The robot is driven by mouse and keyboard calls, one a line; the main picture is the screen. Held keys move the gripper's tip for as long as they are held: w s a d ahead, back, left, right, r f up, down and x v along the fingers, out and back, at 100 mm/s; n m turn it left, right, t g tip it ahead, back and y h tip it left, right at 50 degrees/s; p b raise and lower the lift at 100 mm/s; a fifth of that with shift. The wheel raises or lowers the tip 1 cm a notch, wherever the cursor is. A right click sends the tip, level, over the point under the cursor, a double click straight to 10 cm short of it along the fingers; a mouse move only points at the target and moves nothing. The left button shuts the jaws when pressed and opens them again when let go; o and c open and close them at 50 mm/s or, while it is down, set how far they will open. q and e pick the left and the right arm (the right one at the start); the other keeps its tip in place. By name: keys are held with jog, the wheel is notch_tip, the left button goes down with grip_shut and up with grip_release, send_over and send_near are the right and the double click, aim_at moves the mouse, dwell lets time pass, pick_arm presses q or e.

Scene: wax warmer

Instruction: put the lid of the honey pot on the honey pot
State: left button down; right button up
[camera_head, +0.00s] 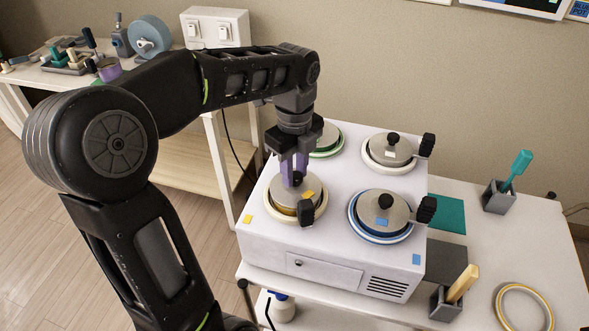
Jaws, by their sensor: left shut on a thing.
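The honey pot (284,209), with a cream rim and a golden band showing, sits in the front left well of the white warmer (330,246). Its round grey lid (287,190), with an orange label, is over the pot. My left gripper (294,174) comes down from above and is shut on the lid's dark knob, which the fingers partly hide. I cannot tell whether the lid rests flat on the rim or is slightly above it. My right gripper is out of view.
A blue-rimmed pot (361,231), a cream-rimmed pot (372,163) and a green-rimmed pot (328,152) share the warmer, with dark handles jutting out. A grey cup (496,198) holds a teal spatula, another (443,305) a wooden one. A ring (525,291) lies front right.

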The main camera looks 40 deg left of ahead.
pick_arm(q)
jog(key=shift+f+b, duration=0.35)
jog(key=shift+f, duration=0.2)
jog(key=c, duration=1.1)
grip_release()
jog(key=shift+o, duration=0.2)
jog(key=shift+r, duration=0.1)
jog(key=shift+r+p, duration=2.3)
jog(key=shift+r, duration=1.6)
